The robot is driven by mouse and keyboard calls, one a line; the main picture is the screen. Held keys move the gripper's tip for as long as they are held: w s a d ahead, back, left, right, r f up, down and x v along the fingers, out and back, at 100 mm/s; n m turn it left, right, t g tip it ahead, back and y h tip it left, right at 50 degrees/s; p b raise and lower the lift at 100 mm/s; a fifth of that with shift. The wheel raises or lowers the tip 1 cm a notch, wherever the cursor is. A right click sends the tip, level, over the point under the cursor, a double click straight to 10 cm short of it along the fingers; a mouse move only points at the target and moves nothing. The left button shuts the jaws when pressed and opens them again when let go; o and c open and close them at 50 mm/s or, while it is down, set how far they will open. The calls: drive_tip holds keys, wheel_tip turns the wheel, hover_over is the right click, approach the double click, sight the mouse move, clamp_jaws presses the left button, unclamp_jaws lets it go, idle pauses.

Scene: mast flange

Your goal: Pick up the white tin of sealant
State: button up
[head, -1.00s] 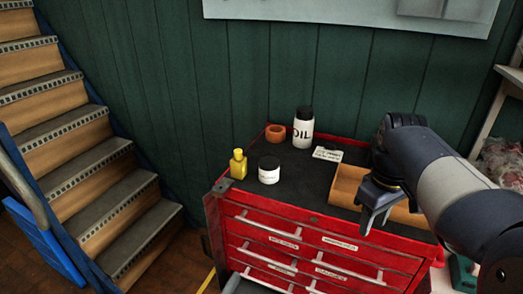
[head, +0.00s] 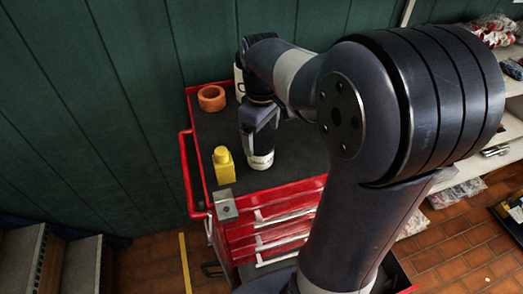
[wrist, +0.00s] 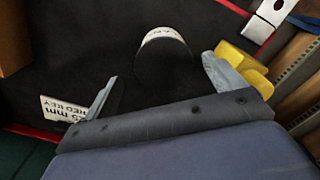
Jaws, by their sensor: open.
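The white tin of sealant (head: 262,162) stands upright on the black top of the red tool chest. It has a black lid, and my gripper partly covers it in the head view. In the wrist view, the tin (wrist: 163,35) shows its dark lid and a strip of white label. My gripper (head: 258,125) is open and empty, pointing down close over the tin. In the wrist view, the fingers of my gripper (wrist: 160,80) are spread to either side of the lid. I cannot tell whether either finger touches the tin.
A yellow bottle (head: 223,166) stands close beside the tin, near the right finger in the wrist view. An orange ring (head: 211,98) and the partly hidden oil bottle (head: 239,80) are farther back. A printed card (wrist: 66,112) lies beside the left finger.

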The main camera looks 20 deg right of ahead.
sight(261, 143)
drive_tip(key=shift+w+a, duration=0.15)
drive_tip(key=shift+a, duration=0.1)
drive_tip(key=f, duration=0.5)
drive_tip(key=shift+s+f+p, duration=0.1)
drive_tip(key=shift+s+p, duration=0.15)
drive_tip(key=shift+p, duration=0.15)
drive_tip(key=c, duration=1.2)
